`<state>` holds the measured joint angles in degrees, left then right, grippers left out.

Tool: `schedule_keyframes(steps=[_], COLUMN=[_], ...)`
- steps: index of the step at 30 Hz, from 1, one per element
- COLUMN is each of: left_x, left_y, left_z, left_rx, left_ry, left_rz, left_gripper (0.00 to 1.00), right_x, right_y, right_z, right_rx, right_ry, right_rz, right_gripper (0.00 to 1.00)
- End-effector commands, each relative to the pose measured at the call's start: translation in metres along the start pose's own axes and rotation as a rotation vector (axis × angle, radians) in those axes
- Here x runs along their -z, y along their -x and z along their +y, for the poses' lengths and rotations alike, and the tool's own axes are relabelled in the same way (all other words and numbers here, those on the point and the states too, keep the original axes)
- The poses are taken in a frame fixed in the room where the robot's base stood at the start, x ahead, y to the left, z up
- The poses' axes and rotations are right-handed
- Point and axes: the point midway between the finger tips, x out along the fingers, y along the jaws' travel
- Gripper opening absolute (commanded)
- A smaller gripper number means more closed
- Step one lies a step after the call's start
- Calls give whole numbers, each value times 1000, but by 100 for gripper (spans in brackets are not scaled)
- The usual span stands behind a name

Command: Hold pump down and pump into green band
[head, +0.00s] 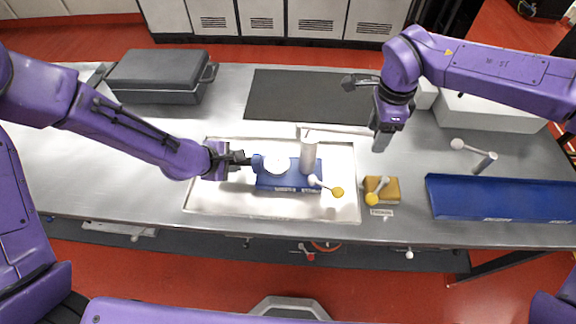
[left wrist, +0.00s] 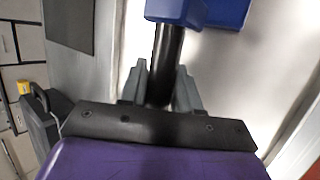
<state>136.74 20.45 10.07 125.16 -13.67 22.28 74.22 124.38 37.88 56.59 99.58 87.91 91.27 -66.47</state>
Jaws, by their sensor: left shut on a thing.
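The blue pump (head: 290,180) stands on a pale tray (head: 230,205) at the middle of the bench. It has a white round dial (head: 276,163), an upright grey cylinder (head: 309,152) and a white lever ending in a yellow knob (head: 337,192). No green band can be made out on the dial. My left gripper (head: 241,158) is at the pump's left side. In the left wrist view its grey fingers (left wrist: 160,88) are shut on a black bar (left wrist: 168,55) joined to the blue body. My right gripper (head: 381,142) hangs above the bench, right of the pump, touching nothing; its finger gap is unclear.
A small yellow block (head: 388,186) with its own yellow-knobbed lever sits right of the tray. A long blue trough (head: 500,200) lies further right. A grey case (head: 157,75) stands at the back left. A dark mat (head: 300,95) lies behind the tray, mostly bare.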

Motion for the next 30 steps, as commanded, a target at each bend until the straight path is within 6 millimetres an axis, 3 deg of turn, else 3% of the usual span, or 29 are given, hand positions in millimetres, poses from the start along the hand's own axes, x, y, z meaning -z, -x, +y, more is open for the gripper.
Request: schedule_keyframes(steps=[8,18,27,28,30], left_x=[0,1,1,1,1], left_y=[0,0,0,0,0], left_z=[-3,-3,-4,-4,-4], left_rx=[7,8,8,8,8], left_ry=[-1,0,0,0,0], left_rz=[0,1,1,1,1], left_gripper=[0,0,0,35,58], right_x=[0,1,1,1,1], right_y=[4,60,71,71,71], right_z=[-1,-1,-1,-1,-1], right_rx=[3,5,2,2,2], right_ry=[-2,-2,-2,-2,-2], right_rz=[0,1,0,0,0], right_gripper=[60,60,60,60,60])
